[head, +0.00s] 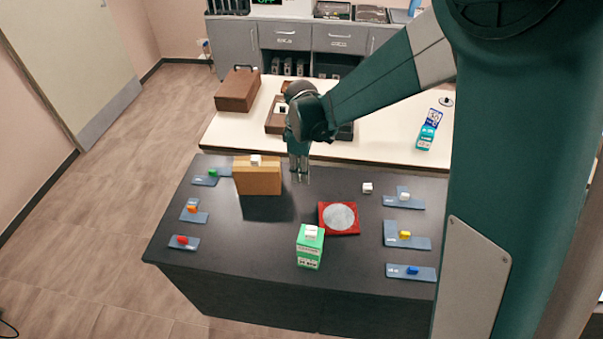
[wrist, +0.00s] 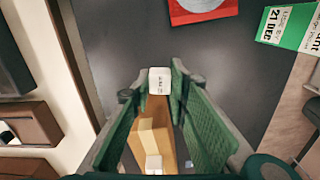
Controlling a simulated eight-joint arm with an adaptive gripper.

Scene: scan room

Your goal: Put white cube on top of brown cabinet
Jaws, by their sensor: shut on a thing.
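My gripper (head: 300,178) points down above the dark table, just right of the tan-brown box-shaped cabinet (head: 257,179) in the head view. In the wrist view, its green fingers (wrist: 158,84) are shut on a white cube (wrist: 160,78) with small dark print, at the fingertips. That held cube is not clear in the head view. The cabinet also shows in the wrist view (wrist: 154,133), below the held cube and partly behind the fingers. Another white cube (head: 255,160) sits on top of the cabinet; it also shows in the wrist view (wrist: 154,163).
A loose white cube (head: 367,188) lies right of my gripper. A red board with a grey disc (head: 325,227) and a green carton (head: 309,252) with a white top stand nearer the front. Blue-grey trays (head: 421,243) with coloured blocks line both sides. A white table (head: 385,151) stands behind.

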